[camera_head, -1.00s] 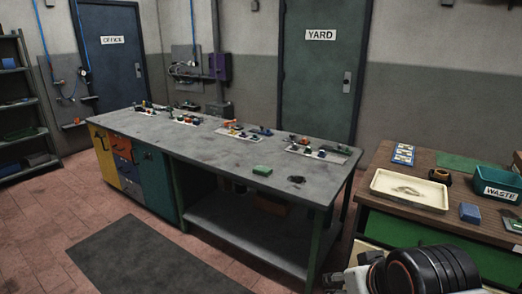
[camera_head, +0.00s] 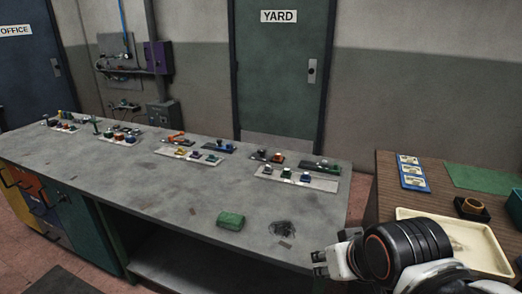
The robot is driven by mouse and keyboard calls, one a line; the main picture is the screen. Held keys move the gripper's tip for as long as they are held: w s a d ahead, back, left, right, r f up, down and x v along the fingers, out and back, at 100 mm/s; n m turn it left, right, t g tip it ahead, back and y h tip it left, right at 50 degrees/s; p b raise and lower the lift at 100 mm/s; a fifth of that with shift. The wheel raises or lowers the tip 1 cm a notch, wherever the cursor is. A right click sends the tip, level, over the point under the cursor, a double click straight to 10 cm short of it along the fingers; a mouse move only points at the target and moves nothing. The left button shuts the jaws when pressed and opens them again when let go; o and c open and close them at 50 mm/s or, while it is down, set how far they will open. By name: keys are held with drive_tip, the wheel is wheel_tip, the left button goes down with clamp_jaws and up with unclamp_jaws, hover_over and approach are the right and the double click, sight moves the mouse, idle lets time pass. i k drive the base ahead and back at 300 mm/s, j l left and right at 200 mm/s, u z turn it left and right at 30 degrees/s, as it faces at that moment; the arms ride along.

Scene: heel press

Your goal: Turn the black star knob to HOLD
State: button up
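Several small panels with coloured knobs and levers stand along the back of the grey workbench (camera_head: 160,190). The nearest is a pale panel (camera_head: 270,173) at the right end, with another pale panel (camera_head: 172,152) left of it. Further panels (camera_head: 118,136) run to the far left. I cannot tell which control is the black star knob, and no HOLD marking is readable. My gripper (camera_head: 320,264) shows at lower right, near the bench's right front corner and apart from the panels. Its fingers are too small and turned to tell open from shut.
A green block (camera_head: 230,221) and a dark tangled patch (camera_head: 283,229) lie on the bench's front right. The bench's middle is clear.

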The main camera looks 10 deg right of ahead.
sight(260, 151)
drive_tip(key=i+j, duration=0.4)
drive_tip(key=j, duration=0.15)
drive_tip(key=i+j, duration=0.4)
drive_tip(key=j, duration=0.15)
drive_tip(key=i+j+z, duration=0.1)
drive_tip(key=i+j, duration=0.3)
drive_tip(key=j, duration=0.1)
